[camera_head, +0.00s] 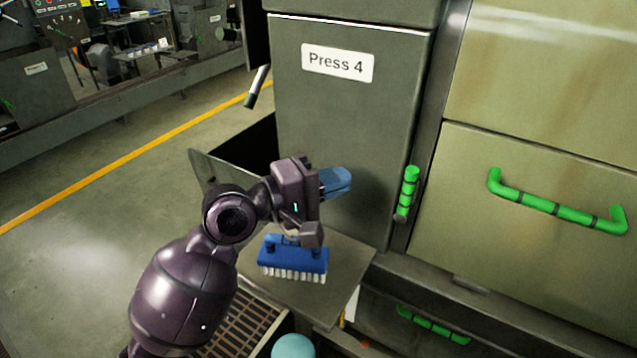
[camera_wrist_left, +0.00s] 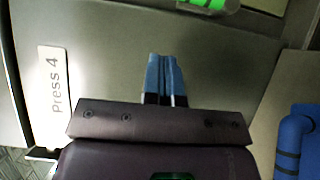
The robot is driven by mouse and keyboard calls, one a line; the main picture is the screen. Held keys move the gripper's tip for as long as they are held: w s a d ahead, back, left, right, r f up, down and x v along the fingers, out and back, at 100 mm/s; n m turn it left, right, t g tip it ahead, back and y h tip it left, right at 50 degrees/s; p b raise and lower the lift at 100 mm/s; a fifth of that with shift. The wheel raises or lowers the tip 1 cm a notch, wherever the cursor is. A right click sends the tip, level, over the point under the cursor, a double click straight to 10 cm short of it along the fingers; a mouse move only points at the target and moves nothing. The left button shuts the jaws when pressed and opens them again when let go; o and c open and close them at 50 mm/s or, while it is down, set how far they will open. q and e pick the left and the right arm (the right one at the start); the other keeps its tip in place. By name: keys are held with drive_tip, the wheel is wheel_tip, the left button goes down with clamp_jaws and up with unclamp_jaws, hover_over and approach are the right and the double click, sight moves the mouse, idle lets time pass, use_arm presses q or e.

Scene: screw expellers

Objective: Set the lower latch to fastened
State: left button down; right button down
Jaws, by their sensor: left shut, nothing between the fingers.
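A green, upright latch handle (camera_head: 408,190) with dark bands sits on the frame between the Press 4 panel (camera_head: 345,130) and the cream door (camera_head: 540,215). It is the only latch I make out on this frame; I cannot tell for sure whether it is fastened. Part of it shows at the top edge of the left wrist view (camera_wrist_left: 206,4). My left gripper (camera_head: 348,181) has blue fingers, shut and empty, pointing toward the latch from its left with a gap between. The fingers also show in the left wrist view (camera_wrist_left: 163,60). My right gripper is out of view.
A blue brush (camera_head: 293,260) with white bristles rests on a small grey shelf (camera_head: 335,285) below my left gripper. The cream door has a green bar handle (camera_head: 560,212); another green handle (camera_head: 433,325) is lower down. A teal ball (camera_head: 293,347) is at the bottom.

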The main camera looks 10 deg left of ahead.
sight(410, 189)
use_arm(q)
drive_tip(key=x, duration=0.4)
drive_tip(key=shift+w+d, duration=0.3)
drive_tip(key=shift+s+d+p, duration=0.15)
drive_tip(key=shift+d+p, duration=0.05)
drive_tip(key=shift+d, duration=0.75)
drive_tip(key=shift+s+d+p, duration=0.15)
drive_tip(key=shift+d, duration=0.75)
